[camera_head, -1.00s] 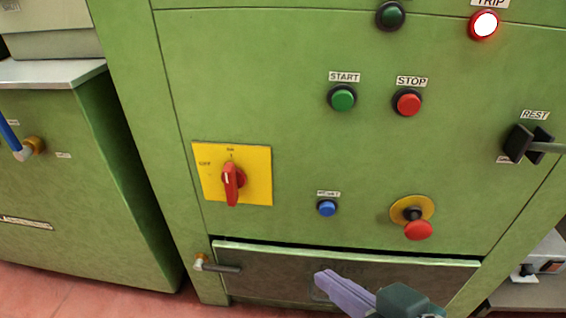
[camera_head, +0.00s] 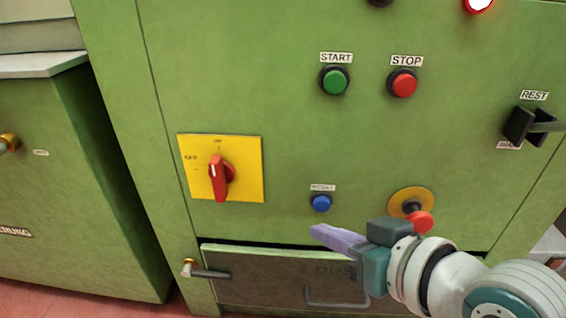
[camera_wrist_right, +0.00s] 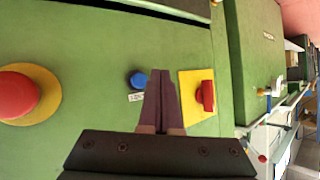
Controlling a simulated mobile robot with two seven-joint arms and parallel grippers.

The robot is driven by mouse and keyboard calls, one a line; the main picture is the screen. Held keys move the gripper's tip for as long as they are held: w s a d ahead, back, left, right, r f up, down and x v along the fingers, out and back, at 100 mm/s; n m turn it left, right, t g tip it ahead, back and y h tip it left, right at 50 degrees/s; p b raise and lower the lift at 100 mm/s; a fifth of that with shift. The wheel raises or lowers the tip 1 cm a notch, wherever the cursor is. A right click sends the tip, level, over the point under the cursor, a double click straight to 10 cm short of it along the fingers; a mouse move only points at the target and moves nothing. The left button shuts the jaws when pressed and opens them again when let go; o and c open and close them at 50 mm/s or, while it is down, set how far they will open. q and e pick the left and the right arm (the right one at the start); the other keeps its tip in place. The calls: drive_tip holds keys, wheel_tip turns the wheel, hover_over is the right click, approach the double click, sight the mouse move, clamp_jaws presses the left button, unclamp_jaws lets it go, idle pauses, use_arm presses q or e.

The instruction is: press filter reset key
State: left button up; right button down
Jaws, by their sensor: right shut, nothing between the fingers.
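A small blue push button (camera_head: 321,203) sits on the green panel, under a small label too blurred to read surely. It also shows in the right wrist view (camera_wrist_right: 138,79), just left of my fingertips. My right gripper (camera_head: 318,231) is shut and empty, its purple fingers pointing left in the head view. Its fingertips appear just below the blue button, apart from it in the picture; the gap in depth cannot be told. In the right wrist view the shut fingers (camera_wrist_right: 161,75) stand between the button and the yellow switch plate. My left gripper is not in view.
A red rotary switch (camera_head: 219,178) on a yellow plate is left of the button. A red mushroom button (camera_head: 420,222) is right, close above my right gripper. Green START (camera_head: 334,80) and red STOP (camera_head: 403,84) are above. A dust drawer (camera_head: 270,275) is below.

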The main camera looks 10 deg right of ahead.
sight(322, 205)
drive_tip(key=shift+w+d, duration=0.3)
drive_tip(key=shift+w, duration=0.65)
idle(0.5)
idle(0.8)
drive_tip(key=shift+w+d+b, duration=0.1)
drive_tip(key=shift+w+b, duration=0.2)
drive_tip(key=shift+w, duration=0.15)
drive_tip(key=shift+w, duration=0.1)
idle(0.4)
